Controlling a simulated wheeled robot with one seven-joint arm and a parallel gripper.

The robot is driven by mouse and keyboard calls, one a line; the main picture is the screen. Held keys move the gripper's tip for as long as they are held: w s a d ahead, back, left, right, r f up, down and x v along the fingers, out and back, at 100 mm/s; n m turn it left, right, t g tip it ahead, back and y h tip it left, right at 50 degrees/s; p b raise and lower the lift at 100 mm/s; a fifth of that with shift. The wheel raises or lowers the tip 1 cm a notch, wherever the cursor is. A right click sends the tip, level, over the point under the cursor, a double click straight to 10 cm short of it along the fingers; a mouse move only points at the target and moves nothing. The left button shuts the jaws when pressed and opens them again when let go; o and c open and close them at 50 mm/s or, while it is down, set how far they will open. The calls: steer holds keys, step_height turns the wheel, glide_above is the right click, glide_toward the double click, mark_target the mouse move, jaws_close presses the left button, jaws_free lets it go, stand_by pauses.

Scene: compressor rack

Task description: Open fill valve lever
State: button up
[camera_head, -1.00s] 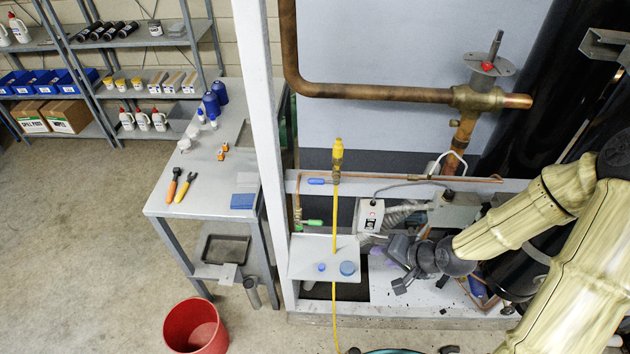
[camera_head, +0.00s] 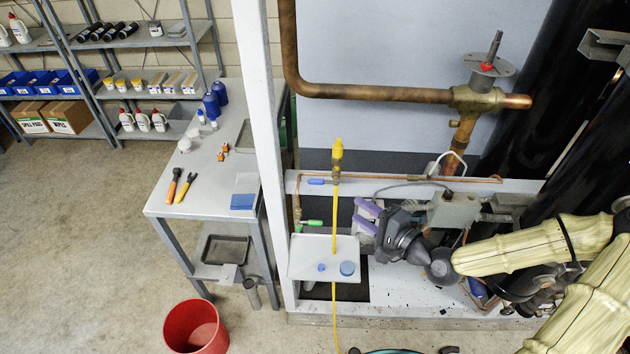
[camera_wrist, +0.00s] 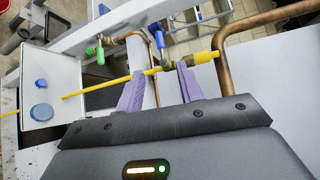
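A blue lever (camera_head: 316,181) sits on the copper line beside the yellow hose fitting (camera_head: 337,158). A green lever (camera_head: 313,222) sits lower, on a brass valve at the left post. No label shows which one is the fill valve lever. In the wrist view the blue lever (camera_wrist: 159,40) lies beyond the fingers, and the green lever (camera_wrist: 99,54) is left of them. My gripper (camera_head: 360,212) is right of both levers, its purple fingers pointing left. In the wrist view my gripper (camera_wrist: 161,70) is open and empty, with the yellow hose and fitting crossing behind its fingertips.
A small white shelf (camera_head: 308,264) with two blue caps is left of my gripper. The yellow hose (camera_head: 334,245) hangs over it. The copper pipe (camera_wrist: 228,75) rises at the right in the wrist view.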

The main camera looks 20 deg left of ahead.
mark_target(319, 184)
steer(key=p+x, duration=0.5)
steer(key=x, duration=1.2)
steer(key=shift+r+p, duration=0.1)
steer(key=shift+p, duration=0.3)
jaws_close()
